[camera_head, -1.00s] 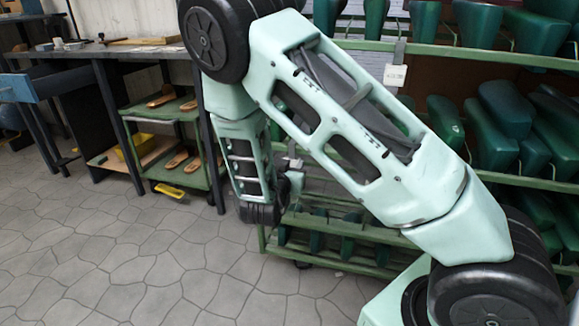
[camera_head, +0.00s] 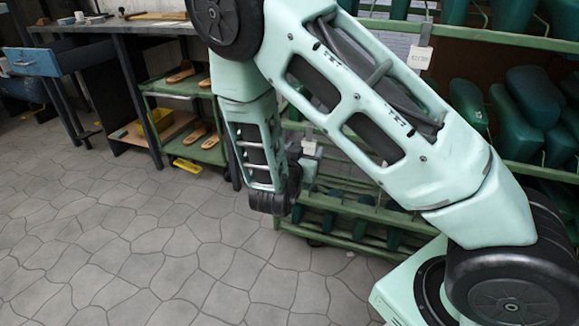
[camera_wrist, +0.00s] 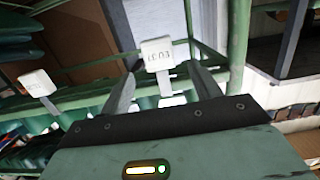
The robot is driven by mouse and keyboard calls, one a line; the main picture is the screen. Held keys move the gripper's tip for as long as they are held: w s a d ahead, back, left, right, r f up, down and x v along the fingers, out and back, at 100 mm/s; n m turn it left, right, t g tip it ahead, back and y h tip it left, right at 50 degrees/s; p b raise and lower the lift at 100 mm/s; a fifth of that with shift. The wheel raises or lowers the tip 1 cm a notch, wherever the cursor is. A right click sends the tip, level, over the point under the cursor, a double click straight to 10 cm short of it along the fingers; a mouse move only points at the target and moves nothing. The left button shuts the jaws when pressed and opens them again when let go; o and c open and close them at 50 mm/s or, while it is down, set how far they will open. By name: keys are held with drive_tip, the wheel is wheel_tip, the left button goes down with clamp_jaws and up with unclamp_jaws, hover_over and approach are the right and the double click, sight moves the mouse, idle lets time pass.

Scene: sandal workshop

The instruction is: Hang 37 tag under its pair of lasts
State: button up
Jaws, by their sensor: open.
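A white tag (camera_wrist: 157,54) with dark lettering shows in the wrist view, on a pale stem. The lettering seems to be EU 37, upside down, but it is small. My gripper (camera_wrist: 165,80) is open, with one finger to each side of the tag's stem. I cannot tell whether either finger touches it. In the head view my gripper (camera_head: 294,172) is low in front of the green rack (camera_head: 345,205), largely hidden by my wrist, with a pale tag (camera_head: 308,147) close by. Dark green lasts (camera_head: 525,110) stand on the rack.
Another white tag (camera_wrist: 38,84) hangs to the left in the wrist view. A tag (camera_head: 418,57) hangs from the upper rail (camera_head: 480,38). A green trolley with sandals (camera_head: 178,90) and a workbench (camera_head: 110,24) stand at the left. The paved floor (camera_head: 130,230) in front is clear.

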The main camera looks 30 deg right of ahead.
drive_tip(key=p+v, duration=0.4)
drive_tip(key=v, duration=1)
drive_tip(key=w+a+n+g+y, duration=0.15)
drive_tip(key=a+n+y, duration=0.25)
drive_tip(key=a+y, duration=0.7)
drive_tip(key=s+a+r+n+g+y, duration=0.5)
drive_tip(key=s+a+r+n+y, duration=0.15)
drive_tip(key=s+a, duration=0.35)
drive_tip(key=s+d+r+n+g+h, duration=0.3)
drive_tip(key=s+d+r+n+h, duration=0.15)
drive_tip(key=s+d+n, duration=0.5)
wheel_tip(320, 180, up, 39)
drive_tip(key=s+a+m+p, duration=0.1)
drive_tip(key=s+m+p, duration=0.1)
drive_tip(key=p, duration=3.6)
drive_tip(key=shift+y+p, duration=0.3)
drive_tip(key=shift+g, duration=0.25)
